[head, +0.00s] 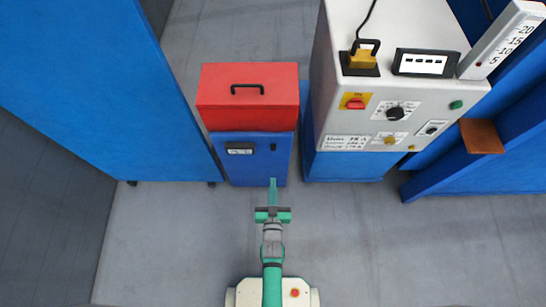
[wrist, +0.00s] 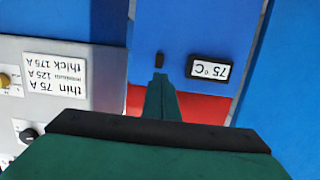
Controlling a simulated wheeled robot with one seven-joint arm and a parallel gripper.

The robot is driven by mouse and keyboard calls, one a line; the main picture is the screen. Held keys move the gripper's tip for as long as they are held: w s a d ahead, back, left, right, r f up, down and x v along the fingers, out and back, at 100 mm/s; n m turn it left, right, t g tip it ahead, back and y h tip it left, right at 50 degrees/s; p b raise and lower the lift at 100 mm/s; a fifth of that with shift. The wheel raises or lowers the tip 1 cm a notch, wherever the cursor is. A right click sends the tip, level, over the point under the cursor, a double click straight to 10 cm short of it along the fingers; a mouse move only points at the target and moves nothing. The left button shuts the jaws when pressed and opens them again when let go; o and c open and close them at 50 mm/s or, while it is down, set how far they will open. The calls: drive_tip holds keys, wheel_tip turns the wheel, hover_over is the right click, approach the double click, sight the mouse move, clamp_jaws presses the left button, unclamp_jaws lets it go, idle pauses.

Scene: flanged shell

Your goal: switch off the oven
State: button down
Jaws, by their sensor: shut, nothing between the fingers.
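The oven (head: 252,170) is a blue box with a dark display (head: 239,148) and a small black switch (head: 273,146) on its front. In the wrist view the oven front (wrist: 195,25) appears upside down. Its display there (wrist: 209,70) reads 75 °C, and the switch (wrist: 158,60) is left of it. My green gripper (head: 273,182) is shut and empty, pointing at the oven. In the wrist view its fingertips (wrist: 163,78) are close to the switch, slightly to its right. I cannot tell whether they touch anything.
A red toolbox (head: 248,95) with a black handle sits on the oven. A white machine (head: 335,125) with knobs stands close on the right, on a blue base (head: 345,166). A tall blue cabinet (head: 130,110) is close on the left. The grey floor (head: 170,240) in front is clear.

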drive_tip(key=w, duration=0.4)
drive_tip(key=w+f, duration=0.1)
drive_tip(key=w, duration=0.4)
drive_tip(key=w+f, duration=0.1)
drive_tip(key=w, duration=0.3)
drive_tip(key=shift+w+f, duration=0.2)
drive_tip(key=shift+w, duration=0.2)
drive_tip(key=shift+w+d+f, duration=0.1)
drive_tip(key=shift+w+f, duration=0.1)
drive_tip(key=shift+w, duration=0.05)
drive_tip(key=shift+r, duration=0.1)
drive_tip(key=shift+s, duration=0.3)
approach(273, 150)
drive_tip(key=s+f, duration=0.4)
drive_tip(key=s, duration=0.3)
drive_tip(key=shift+s, duration=0.2)
